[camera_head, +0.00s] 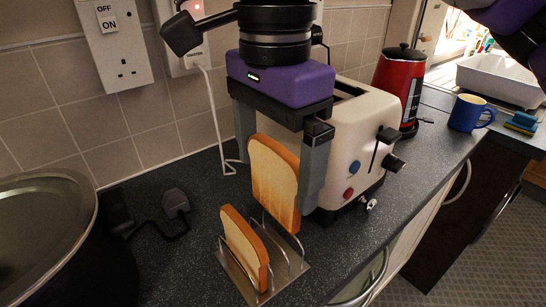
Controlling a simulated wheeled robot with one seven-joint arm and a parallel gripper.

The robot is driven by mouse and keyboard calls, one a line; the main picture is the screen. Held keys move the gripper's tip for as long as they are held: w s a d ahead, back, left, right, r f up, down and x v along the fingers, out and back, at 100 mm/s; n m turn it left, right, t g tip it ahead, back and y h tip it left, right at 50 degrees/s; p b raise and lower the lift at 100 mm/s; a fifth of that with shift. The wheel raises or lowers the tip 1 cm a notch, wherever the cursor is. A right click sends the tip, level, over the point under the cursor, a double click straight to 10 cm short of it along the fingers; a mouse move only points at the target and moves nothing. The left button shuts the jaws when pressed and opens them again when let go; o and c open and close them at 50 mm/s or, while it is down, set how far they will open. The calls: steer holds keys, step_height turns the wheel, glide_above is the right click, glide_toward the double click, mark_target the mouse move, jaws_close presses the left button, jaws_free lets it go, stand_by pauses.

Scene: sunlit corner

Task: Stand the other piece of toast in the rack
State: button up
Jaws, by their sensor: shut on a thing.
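A slice of toast (273,182) is held upright between the two grey fingers of my gripper (281,178). The gripper is shut on it. Its lower edge is close to the rear of the wire toast rack (290,262); I cannot tell whether it touches the rack. Another slice of toast (243,245) stands in the front left slot of the rack. The rack sits on the dark worktop. The gripper's purple body hides part of the toaster behind.
A cream toaster (350,150) stands close behind and right of my gripper. A large dark pot (60,245) is at left, with a plug and cord (175,204) beside it. A red kettle (400,85), blue mug (467,113) and white basin (500,77) are farther back right.

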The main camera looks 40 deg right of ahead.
mark_target(275, 203)
steer(key=shift+f+b, duration=2.35)
steer(key=shift+f, duration=0.85)
steer(key=o, duration=1)
steer(key=shift+c, duration=0.2)
step_height(275, 203, up, 8)
steer(key=shift+f+p, duration=0.1)
steer(key=shift+p, duration=0.7)
